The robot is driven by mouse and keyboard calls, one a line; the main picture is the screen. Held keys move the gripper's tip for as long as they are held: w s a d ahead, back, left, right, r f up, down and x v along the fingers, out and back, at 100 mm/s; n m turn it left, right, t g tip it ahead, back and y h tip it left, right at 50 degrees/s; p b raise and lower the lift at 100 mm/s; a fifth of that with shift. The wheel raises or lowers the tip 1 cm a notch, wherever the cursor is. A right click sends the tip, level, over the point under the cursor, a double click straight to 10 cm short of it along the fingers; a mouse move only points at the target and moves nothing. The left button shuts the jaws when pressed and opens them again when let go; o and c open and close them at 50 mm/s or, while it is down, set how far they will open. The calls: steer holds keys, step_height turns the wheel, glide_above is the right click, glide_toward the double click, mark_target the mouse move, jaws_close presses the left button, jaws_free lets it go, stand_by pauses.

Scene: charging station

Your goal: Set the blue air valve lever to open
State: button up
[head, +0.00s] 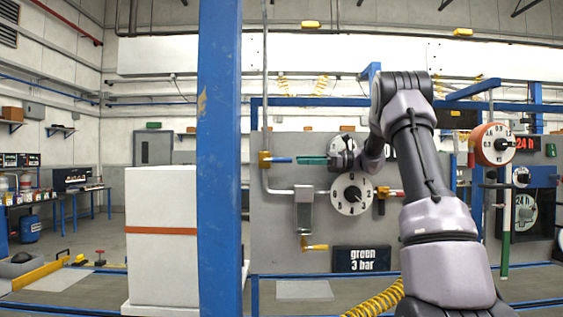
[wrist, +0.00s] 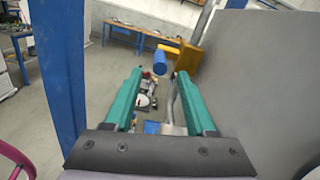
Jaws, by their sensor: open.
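The blue lever (head: 282,160) sticks out to the right, level, from a yellow valve body (head: 266,160) on a grey pipe at the left of the grey panel. My gripper (head: 300,160) is right of it, with its teal fingers pointing left at the lever's free end. In the wrist view the two fingers are apart with nothing between them. The blue lever end (wrist: 160,64) shows just beyond and between the fingertips, with the yellow valve body (wrist: 189,54) behind it. I cannot tell whether a finger touches the lever.
The grey panel (wrist: 240,80) runs close along the right in the wrist view. A round dial (head: 351,194) and a lower yellow valve lever (head: 315,247) are below my gripper. A blue post (head: 219,150) and white cabinet (head: 162,200) stand to the left.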

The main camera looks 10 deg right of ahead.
mark_target(284, 160)
steer(key=a, duration=0.2)
steer(key=w+a, duration=0.1)
steer(key=a, duration=0.4)
steer(key=shift+w+a, duration=0.1)
steer(key=shift+w, duration=0.15)
jaws_close()
stand_by(1.1)
